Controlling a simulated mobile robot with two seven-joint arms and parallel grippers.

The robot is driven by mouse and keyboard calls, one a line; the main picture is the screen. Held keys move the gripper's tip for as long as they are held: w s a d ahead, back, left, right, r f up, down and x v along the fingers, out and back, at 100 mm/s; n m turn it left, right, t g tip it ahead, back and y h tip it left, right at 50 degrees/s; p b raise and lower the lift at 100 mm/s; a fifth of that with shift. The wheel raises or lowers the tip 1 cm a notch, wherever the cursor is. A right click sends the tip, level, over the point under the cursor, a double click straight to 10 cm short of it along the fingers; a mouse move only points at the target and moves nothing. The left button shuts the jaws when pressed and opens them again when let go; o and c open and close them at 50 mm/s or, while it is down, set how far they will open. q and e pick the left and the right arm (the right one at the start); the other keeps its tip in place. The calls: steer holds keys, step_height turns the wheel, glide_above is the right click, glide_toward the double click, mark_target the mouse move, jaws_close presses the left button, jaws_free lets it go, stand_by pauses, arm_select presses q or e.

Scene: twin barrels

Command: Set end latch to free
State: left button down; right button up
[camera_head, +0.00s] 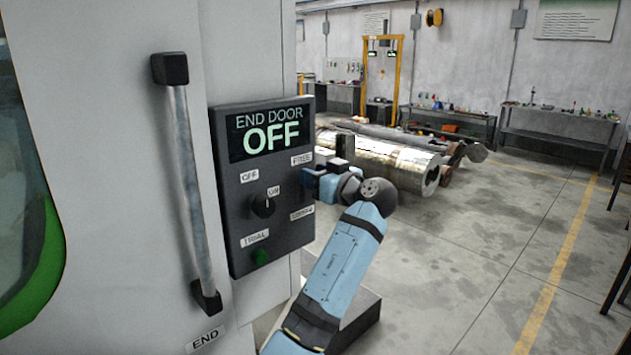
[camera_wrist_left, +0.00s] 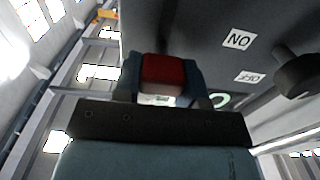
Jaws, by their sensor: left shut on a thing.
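The dark control panel (camera_head: 262,190) carries a screen reading END DOOR OFF. On the panel's right side, a FREE label (camera_head: 302,159) sits above another label (camera_head: 302,213) too blurred to read. My left gripper (camera_head: 310,181) is at the panel's right edge between these two labels. In the left wrist view its fingers (camera_wrist_left: 163,78) are shut on a red block-like handle (camera_wrist_left: 163,73), which looks like the end latch's lever. In the head view the gripper hides this handle, and I cannot tell which position it is in. My right gripper is not in view.
A black knob (camera_head: 263,206) with OFF and ON labels is left of my gripper; it also shows in the left wrist view (camera_wrist_left: 298,76). A green button (camera_head: 261,257) sits below, under TRIAL. A vertical door handle (camera_head: 190,180) stands left. Open floor (camera_head: 470,240) lies right.

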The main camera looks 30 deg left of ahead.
arm_select(q)
steer(key=c, duration=0.7)
jaws_free()
steer(key=shift+r, duration=0.3)
steer(key=shift+f, duration=0.1)
steer(key=shift+s+d, duration=0.1)
steer(key=shift+d, duration=0.1)
steer(key=b+v, duration=0.3)
steer(key=v, duration=1)
steer(key=shift+s+d, duration=0.1)
steer(key=shift+d, duration=0.1)
